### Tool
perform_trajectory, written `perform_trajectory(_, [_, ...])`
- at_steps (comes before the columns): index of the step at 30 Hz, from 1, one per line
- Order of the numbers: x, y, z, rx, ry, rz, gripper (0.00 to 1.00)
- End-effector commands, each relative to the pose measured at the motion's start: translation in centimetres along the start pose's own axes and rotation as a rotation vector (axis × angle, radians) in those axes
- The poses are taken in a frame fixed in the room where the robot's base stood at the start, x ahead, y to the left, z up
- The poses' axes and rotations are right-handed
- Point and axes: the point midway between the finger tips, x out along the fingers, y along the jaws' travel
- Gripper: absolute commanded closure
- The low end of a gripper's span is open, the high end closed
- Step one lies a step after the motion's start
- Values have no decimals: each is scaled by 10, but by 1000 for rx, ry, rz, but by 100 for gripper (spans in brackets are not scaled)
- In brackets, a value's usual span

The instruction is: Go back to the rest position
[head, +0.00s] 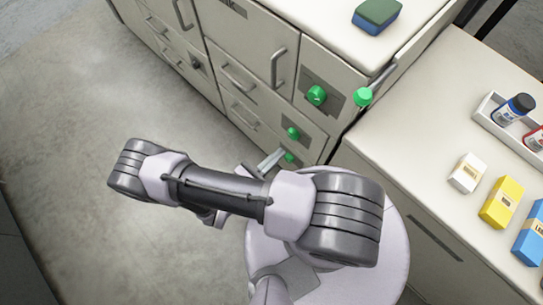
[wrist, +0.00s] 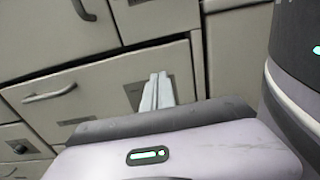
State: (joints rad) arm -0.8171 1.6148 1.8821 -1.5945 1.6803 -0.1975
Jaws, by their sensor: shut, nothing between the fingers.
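My gripper (head: 272,161) shows in the head view near the lower cabinet drawers, with its two pale fingers together and nothing between them. It also shows in the wrist view (wrist: 157,92), where the fingers lie side by side in front of a drawer front. My arm is bent over the base, with its links crossing the middle of the head view. Part of my wrist hides the lower part of the wrist view.
A grey cabinet (head: 244,52) with handles and green knobs (head: 316,95) stands close ahead. A green-topped sponge (head: 376,14) lies on it. The right counter (head: 405,135) holds a tray (head: 486,108) with bottles, and white, yellow and blue boxes. Floor is clear at left.

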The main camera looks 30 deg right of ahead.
Motion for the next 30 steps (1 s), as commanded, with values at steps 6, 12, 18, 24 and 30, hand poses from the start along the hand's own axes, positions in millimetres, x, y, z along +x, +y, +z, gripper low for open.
perform_trajectory(6, [-21, 0, 0, -1, 0, 0, 100])
perform_trajectory(12, [-29, 9, 22, 81, 60, -108, 100])
perform_trajectory(18, [-45, 22, 131, 486, 349, -617, 100])
perform_trajectory(24, [-59, 14, 236, 993, 689, -1102, 100])
perform_trajectory(30, [-72, 4, 327, 1563, 1050, -1444, 100])
